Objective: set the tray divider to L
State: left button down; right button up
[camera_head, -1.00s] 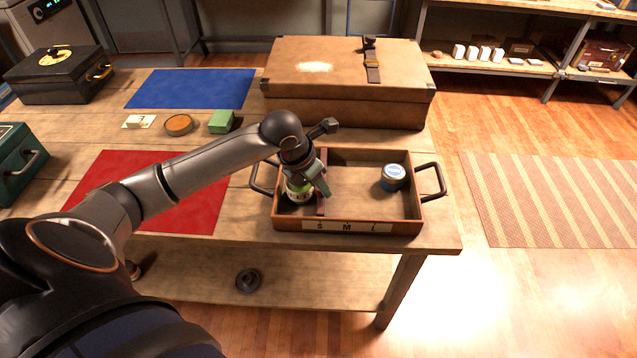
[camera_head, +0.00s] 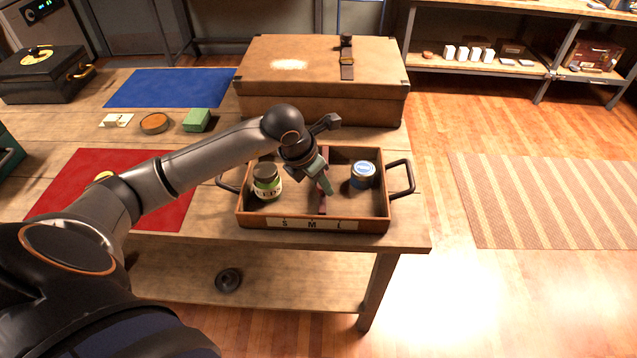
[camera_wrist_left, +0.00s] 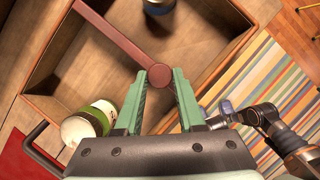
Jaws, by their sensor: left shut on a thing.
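The wooden tray (camera_head: 262,222) has a front label strip (camera_head: 310,224) lettered S, M, L. Its reddish divider (camera_head: 322,207) runs front to back, with its front end between M and L. My left gripper (camera_head: 327,188) is over the divider. In the left wrist view the gripper (camera_wrist_left: 162,77) is shut on the divider's round knob (camera_wrist_left: 163,74), and the divider bar (camera_wrist_left: 112,30) runs away to the upper left. A green-labelled jar (camera_head: 267,184) stands left of the divider. A blue tin (camera_head: 363,175) stands right of it, apart from it.
A large brown case (camera_head: 320,75) stands close behind the tray. Metal handles (camera_head: 402,180) stick out at the tray's sides. A red mat (camera_head: 175,212) and a green box (camera_head: 197,120) lie to the left. The floor to the right is open.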

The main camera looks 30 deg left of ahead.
pick_arm(q)
jog(key=w+d, duration=0.2)
jog(key=d, duration=0.1)
jog(key=shift+w+d+b, duration=0.1)
jog(key=shift+d+b, duration=0.05)
jog(key=shift+b, duration=0.15)
jog(key=shift+w+d, duration=0.1)
jog(key=shift+d, duration=0.1)
jog(key=shift+r, duration=0.1)
pick_arm(e)
jog(key=shift+w+d+f, duration=0.15)
jog(key=shift+d+f, duration=0.05)
jog(key=shift+f, duration=0.3)
pick_arm(q)
jog(key=c, duration=0.8)
grip_release()
jog(key=shift+o, duration=0.2)
